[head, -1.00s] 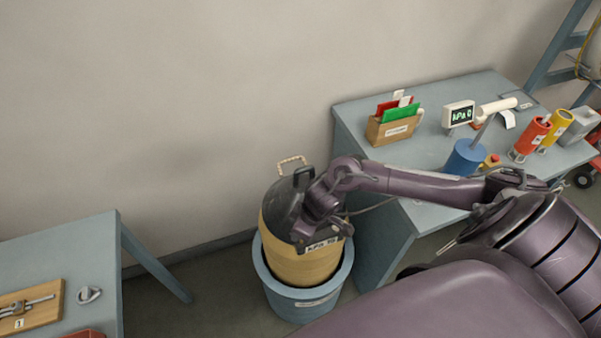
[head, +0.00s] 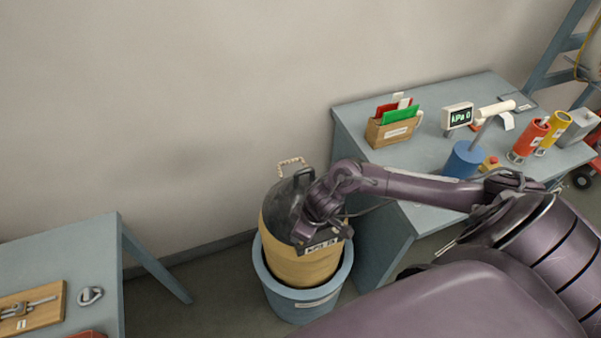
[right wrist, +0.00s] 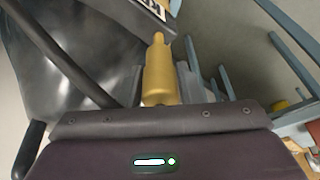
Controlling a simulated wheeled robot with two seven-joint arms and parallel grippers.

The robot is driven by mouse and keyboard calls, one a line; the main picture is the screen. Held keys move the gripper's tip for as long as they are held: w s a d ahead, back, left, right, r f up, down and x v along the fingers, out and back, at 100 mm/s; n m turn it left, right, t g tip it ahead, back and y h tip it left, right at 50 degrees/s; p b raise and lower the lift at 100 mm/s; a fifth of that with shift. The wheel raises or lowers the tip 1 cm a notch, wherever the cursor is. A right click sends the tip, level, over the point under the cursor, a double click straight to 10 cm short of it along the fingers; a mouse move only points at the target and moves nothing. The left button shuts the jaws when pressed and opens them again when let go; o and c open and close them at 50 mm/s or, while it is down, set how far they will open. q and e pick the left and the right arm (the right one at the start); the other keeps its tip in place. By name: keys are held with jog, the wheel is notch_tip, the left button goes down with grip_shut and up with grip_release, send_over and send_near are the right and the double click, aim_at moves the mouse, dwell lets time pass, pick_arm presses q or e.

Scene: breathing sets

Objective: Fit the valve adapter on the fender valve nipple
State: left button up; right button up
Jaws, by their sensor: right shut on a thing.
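The fender (head: 290,262) is a tan drum shape with a black top (head: 288,212), upright in a blue tub. In the head view my right gripper (head: 328,238) is at the right side of its black top, and the arm hides that part. In the right wrist view my right gripper (right wrist: 162,98) is shut on a brass piece, which looks like the valve adapter (right wrist: 158,78). Its narrow end points away from the gripper, beside the black surface (right wrist: 70,60). The fender valve nipple is not clearly visible, so I cannot tell whether they touch. My left gripper is out of view.
The blue tub (head: 262,270) stands between two blue-grey tables. The right table (head: 360,105) holds a card box (head: 388,132), a kPa display (head: 458,117) and red and yellow cylinders. The left table (head: 60,240) holds a wooden board (head: 45,310) and a metal shackle (head: 90,296).

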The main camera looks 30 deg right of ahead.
jog(key=shift+f, duration=0.3)
jog(key=shift+f+b, duration=0.9)
jog(key=shift+f, duration=0.5)
jog(key=o, duration=1.2)
jog(key=shift+r, duration=0.1)
jog(key=shift+c, duration=0.2)
jog(key=v, duration=0.7)
jog(key=shift+s+r, duration=0.15)
jog(key=shift+r, duration=0.25)
jog(key=shift+a, duration=0.1)
